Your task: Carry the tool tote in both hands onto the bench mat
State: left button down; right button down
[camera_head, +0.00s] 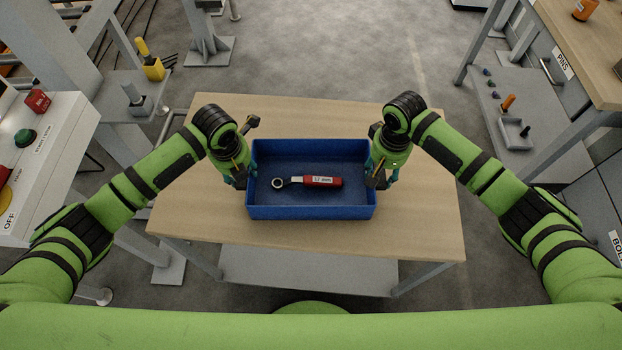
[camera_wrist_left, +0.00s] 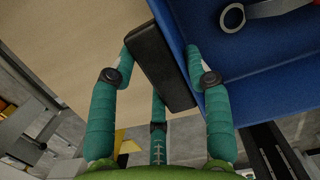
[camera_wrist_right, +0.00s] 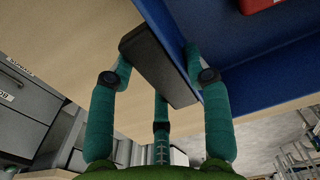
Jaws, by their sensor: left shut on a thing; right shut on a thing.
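The blue tool tote (camera_head: 312,212) is at the middle of the wooden table in the head view, with a red-handled ratchet wrench (camera_head: 318,181) lying inside it. My left gripper (camera_head: 240,178) is shut on the tote's left side; in the left wrist view its fingers (camera_wrist_left: 165,65) close around a black handle (camera_wrist_left: 158,60) and the blue wall. My right gripper (camera_head: 382,178) is shut on the right side; in the right wrist view its fingers (camera_wrist_right: 160,65) hold the other black handle (camera_wrist_right: 155,60). Whether the tote rests on the table or is just above it, I cannot tell. I see no mat.
The wooden table (camera_head: 420,225) is bare around the tote. A control panel (camera_head: 45,160) with buttons stands at the left. At the right are a grey shelf (camera_head: 500,115) with small parts and a wooden bench (camera_head: 580,50). Grey floor (camera_head: 330,50) is open beyond the table.

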jog(key=shift+r, duration=0.1)
